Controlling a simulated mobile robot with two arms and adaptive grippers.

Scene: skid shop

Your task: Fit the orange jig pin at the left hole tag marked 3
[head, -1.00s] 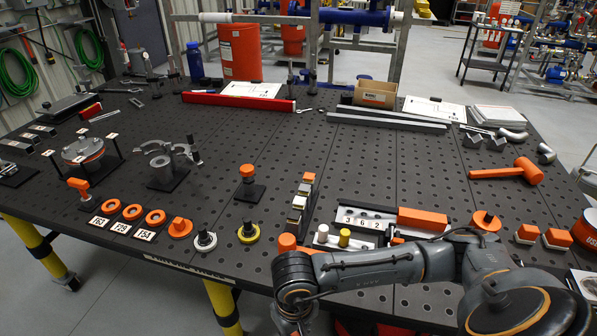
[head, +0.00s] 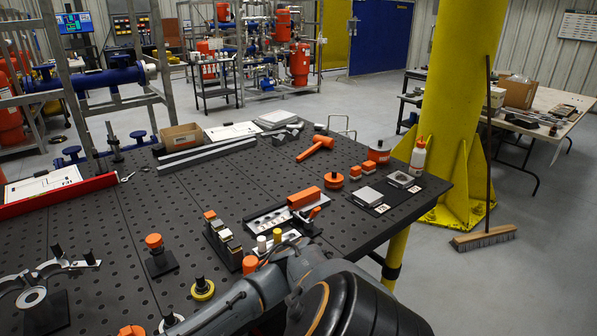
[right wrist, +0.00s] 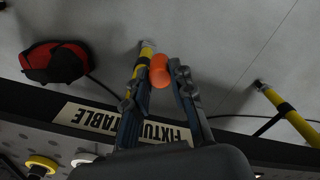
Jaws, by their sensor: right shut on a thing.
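My right gripper (right wrist: 162,66) is shut on an orange piece with a rounded end (right wrist: 159,74), which looks like the orange jig pin. The fingers hold it past the table's edge, with floor behind it; the rest of the piece is hidden between them. In the head view my right arm crosses the bottom, and its gripper is out of sight. A tagged tray (head: 266,219) lies near the table's front, with an orange bar (head: 304,198) at its right end. The digits on its tags are too small to read now. My left gripper is not in view.
A yellow-collared knob (head: 203,288), an orange-topped post (head: 154,241) and a row of blocks (head: 222,236) stand left of the tray. An orange mallet (head: 316,147) and a white bottle (head: 418,157) are farther back. A yellow column (head: 465,90) rises beyond the table's right corner.

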